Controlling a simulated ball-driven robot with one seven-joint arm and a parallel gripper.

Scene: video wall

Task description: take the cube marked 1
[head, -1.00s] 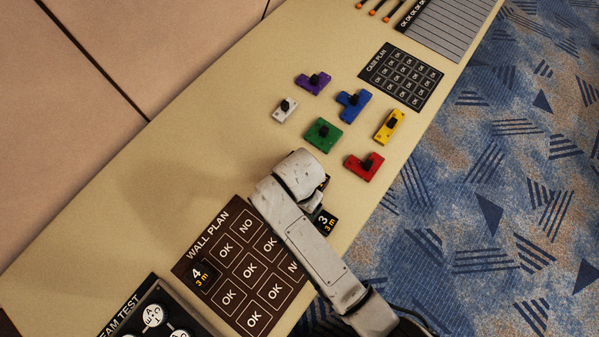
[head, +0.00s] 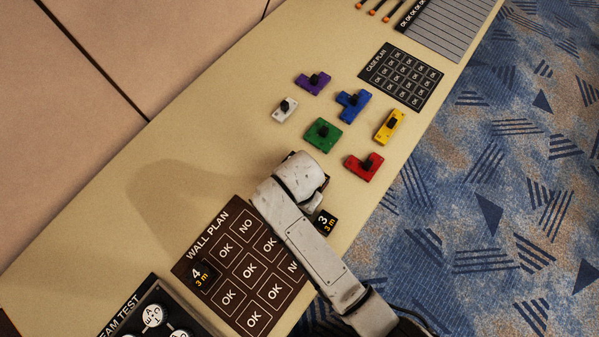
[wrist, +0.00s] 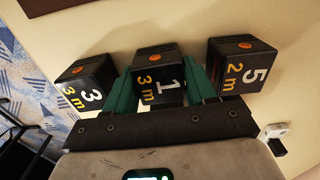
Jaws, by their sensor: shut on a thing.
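The black cube marked 1 and 3 m (wrist: 158,82) is in the middle of the wrist view. My gripper (wrist: 160,90) has its two green fingers on either side of it and is shut on it. Whether the cube touches the table is hard to tell. A cube marked 3 (wrist: 84,92) stands to its left and a cube marked 5 (wrist: 242,68) to its right, both apart from it. In the head view my arm hides the cube marked 1; the cube marked 3 (head: 326,222) shows beside the arm.
A cube marked 4 (head: 203,275) lies on the brown wall plan board (head: 222,232). Coloured blocks with black knobs, such as the green one (head: 323,134) and the red one (head: 363,166), lie beyond my arm.

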